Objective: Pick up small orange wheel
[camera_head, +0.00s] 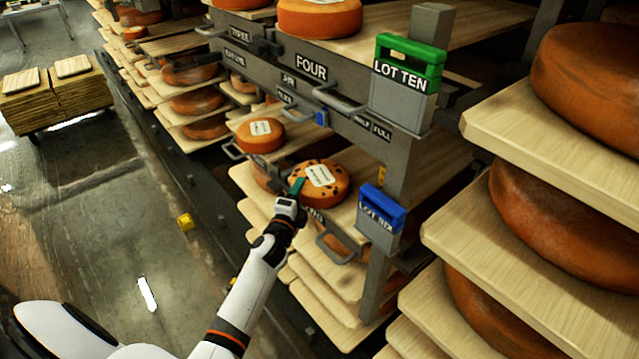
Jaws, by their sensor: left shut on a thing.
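A small orange wheel (264,174), brownish and partly hidden, is at the fingers of my left gripper (286,186). The gripper is shut on it, just left of a larger orange wheel with dark spots and a white label (326,177). The greenish finger overlaps the left edge of the spotted wheel; I cannot tell if they touch. Another orange wheel with a white label (260,135) lies behind on a wooden board. My right gripper is not in view.
Grey shelf rails with handles and a "FOUR" sign (311,72) run above the wheels. A post carries a green "LOT TEN" tag (408,62) and a blue tag (381,208). Boards with large wheels (590,90) crowd the right.

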